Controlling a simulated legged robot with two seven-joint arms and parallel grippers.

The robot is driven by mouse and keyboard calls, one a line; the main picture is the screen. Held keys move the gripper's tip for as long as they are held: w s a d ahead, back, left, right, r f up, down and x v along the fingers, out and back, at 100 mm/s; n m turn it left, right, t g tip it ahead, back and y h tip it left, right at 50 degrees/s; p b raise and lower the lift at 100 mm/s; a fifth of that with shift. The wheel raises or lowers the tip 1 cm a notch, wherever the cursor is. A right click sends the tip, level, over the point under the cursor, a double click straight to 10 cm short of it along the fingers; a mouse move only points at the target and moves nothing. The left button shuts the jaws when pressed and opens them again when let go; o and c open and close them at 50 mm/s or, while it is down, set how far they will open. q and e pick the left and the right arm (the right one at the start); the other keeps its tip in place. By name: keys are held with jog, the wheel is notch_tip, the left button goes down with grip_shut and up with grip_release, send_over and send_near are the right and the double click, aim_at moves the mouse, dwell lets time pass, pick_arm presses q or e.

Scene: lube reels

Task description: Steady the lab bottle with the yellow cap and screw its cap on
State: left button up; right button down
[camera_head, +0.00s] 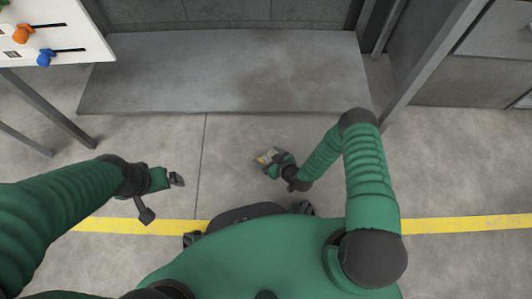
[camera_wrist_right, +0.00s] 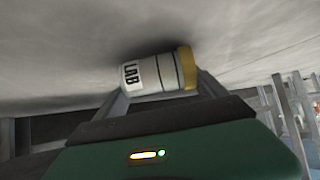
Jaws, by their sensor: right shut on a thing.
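The lab bottle (camera_wrist_right: 155,76) is white with a black LAB label and dark bands, and it lies crosswise in the right wrist view. Its yellow cap (camera_wrist_right: 187,68) is at the right end; how tightly it sits cannot be told. My right gripper (camera_wrist_right: 163,94) is shut on the bottle, with one finger near the base and one near the cap. In the head view the bottle (camera_head: 264,156) is small at the tip of my right gripper (camera_head: 271,162), above the floor. My left gripper (camera_head: 178,180) is well to the left of the bottle, apart from it; its jaw opening is unclear.
A low grey platform (camera_head: 230,75) spans the back. A white panel (camera_head: 50,35) with orange and blue knobs stands at the upper left on metal legs. Grey cabinets (camera_head: 430,75) are at the right. A yellow line (camera_head: 460,224) crosses the floor. The space between my grippers is clear.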

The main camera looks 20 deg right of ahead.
jog(key=shift+r, duration=0.2)
jog(key=shift+s+f+b, duration=0.1)
jog(key=shift+f+b, duration=0.2)
jog(key=shift+f, duration=0.4)
jog(key=shift+c, duration=1.5)
grip_release()
jog(key=o, duration=0.3)
jog(key=shift+f, duration=0.1)
